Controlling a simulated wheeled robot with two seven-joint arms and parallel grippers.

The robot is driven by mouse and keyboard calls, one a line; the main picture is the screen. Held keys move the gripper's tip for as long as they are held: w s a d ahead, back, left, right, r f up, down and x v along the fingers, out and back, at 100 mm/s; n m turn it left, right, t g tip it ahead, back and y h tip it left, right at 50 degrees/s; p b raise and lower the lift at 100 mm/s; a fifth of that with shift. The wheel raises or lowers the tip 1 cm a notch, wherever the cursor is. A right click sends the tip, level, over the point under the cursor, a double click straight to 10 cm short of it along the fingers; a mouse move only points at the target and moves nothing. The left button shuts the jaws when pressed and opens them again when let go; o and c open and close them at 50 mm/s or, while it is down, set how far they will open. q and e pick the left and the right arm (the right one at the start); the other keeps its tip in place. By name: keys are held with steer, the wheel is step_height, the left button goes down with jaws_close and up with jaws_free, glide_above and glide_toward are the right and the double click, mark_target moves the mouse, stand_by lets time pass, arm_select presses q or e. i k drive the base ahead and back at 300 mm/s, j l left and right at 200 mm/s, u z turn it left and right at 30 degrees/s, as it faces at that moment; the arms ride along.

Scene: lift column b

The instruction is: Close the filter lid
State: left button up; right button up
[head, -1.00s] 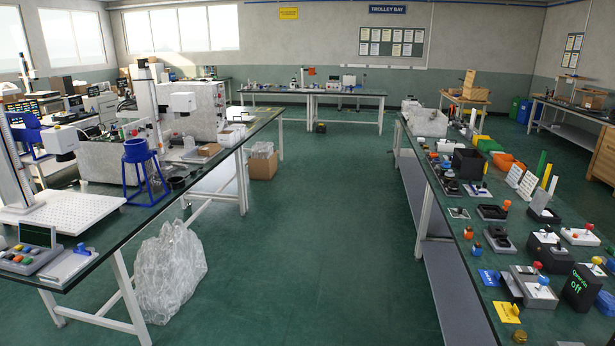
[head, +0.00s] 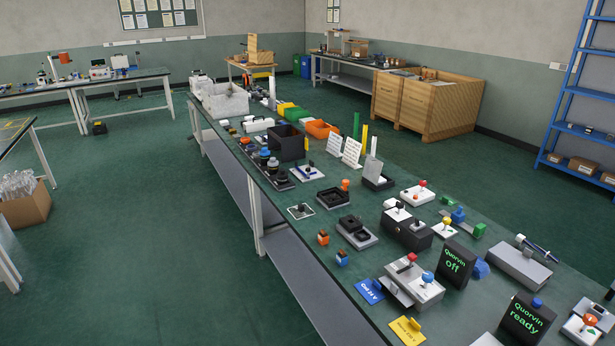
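Neither gripper is in view. I cannot tell for certain which thing is the filter lid. On the long dark bench, a grey plate (head: 373,170) stands upright on a low black base (head: 378,183), somewhat like a raised lid. Nearer and to the left are low black square trays with recesses, one farther back (head: 333,197) and one on a grey base (head: 356,231). A deep black open box (head: 287,143) stands farther along the bench. No readable label names the filter.
The long bench (head: 450,318) carries many small fixtures, including a "Quorvin off" display (head: 457,264) and a "Quorvin ready" display (head: 527,318). Green floor (head: 150,220) is clear left of it. A wooden crate (head: 425,104) and blue shelving (head: 565,90) stand beyond, at right.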

mark_target(372, 171)
steer(key=i+j+z, duration=0.15)
steer(key=z, duration=0.2)
steer(key=i+j+z, duration=0.5)
steer(key=z, duration=0.35)
steer(key=i+j+z, duration=0.1)
steer(key=j+z, duration=0.35)
steer(key=i+j+z, duration=0.1)
steer(key=j+z, duration=0.2)
steer(key=z, duration=0.2)
